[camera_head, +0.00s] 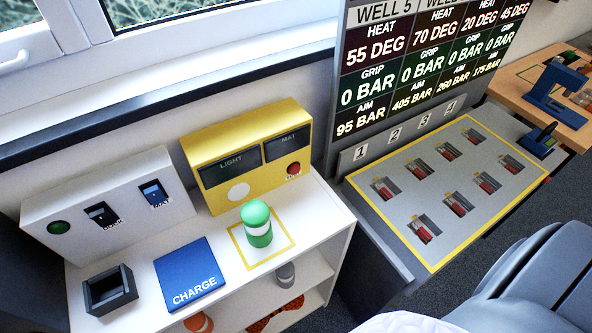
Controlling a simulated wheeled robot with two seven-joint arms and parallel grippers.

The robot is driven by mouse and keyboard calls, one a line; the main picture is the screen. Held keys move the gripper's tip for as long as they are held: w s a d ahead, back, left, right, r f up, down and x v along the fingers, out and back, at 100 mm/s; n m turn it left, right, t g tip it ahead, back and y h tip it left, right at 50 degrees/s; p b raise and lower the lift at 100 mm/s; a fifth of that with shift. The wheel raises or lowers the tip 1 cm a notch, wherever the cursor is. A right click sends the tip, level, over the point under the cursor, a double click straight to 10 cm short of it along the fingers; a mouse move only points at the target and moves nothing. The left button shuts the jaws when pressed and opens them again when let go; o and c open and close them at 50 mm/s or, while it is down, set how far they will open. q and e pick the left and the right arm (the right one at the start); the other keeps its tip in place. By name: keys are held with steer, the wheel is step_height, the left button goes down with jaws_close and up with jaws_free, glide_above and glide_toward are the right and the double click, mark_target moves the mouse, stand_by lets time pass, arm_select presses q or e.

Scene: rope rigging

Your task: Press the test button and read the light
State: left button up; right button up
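A yellow box (250,135) stands at the back of a white shelf unit. Its sloped front has two dark panels, a LIGHT panel (231,168) and a MAT panel (288,143). Both show no other readable text. A pale round disc (238,192) sits below the LIGHT panel and looks white. A red round button (293,168) sits below the MAT panel with a small label too blurred to read surely. Neither gripper is in view.
Left of the yellow box, a white box (105,190) carries a green button (59,227) and two switches. A blue CHARGE pad (190,274) and dark open holder (109,290) lie in front. A readout board (425,75) stands behind a yellow-edged panel (440,238) at right.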

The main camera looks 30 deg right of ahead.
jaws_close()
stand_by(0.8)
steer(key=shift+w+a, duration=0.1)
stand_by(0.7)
